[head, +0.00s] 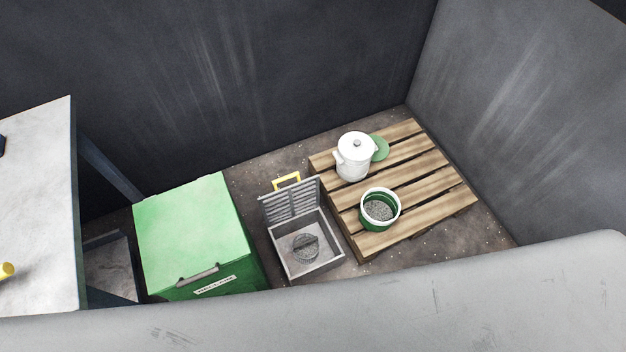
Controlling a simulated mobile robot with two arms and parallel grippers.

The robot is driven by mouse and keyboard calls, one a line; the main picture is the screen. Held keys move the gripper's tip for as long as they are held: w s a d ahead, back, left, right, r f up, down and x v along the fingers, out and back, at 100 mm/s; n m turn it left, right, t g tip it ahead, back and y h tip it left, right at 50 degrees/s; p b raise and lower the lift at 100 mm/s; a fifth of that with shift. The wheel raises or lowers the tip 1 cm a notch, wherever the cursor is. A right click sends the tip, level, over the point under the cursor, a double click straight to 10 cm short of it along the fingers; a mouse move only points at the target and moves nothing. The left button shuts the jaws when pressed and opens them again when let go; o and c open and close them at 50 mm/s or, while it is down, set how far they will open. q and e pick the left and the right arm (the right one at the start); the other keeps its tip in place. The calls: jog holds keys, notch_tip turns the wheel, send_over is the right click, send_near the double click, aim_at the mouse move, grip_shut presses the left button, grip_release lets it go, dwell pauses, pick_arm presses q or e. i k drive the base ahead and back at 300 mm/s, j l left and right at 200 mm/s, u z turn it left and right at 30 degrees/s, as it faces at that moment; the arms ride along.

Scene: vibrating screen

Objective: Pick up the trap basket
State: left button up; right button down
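The trap basket (306,247) looks like a round grey mesh piece with a bar across its top. It sits inside an open square metal box (284,261) on the floor. The box's slatted grate lid (291,203) stands raised at its back edge, with a yellow handle (287,181) at the top. The basket's lower part is hidden in the box. Neither of my grippers shows in the head view.
A green lidded bin (193,232) stands left of the box. A wooden pallet (445,194) at right carries a white lidded pot (354,157), a green disc (379,148) and a green bucket (367,218) of grey granules. A grey surface (420,308) crosses the foreground; a worktable (40,210) is at left.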

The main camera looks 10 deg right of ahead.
aim_at(306, 247)
jog(key=z, duration=1.05)
jog(key=k, duration=0.95)
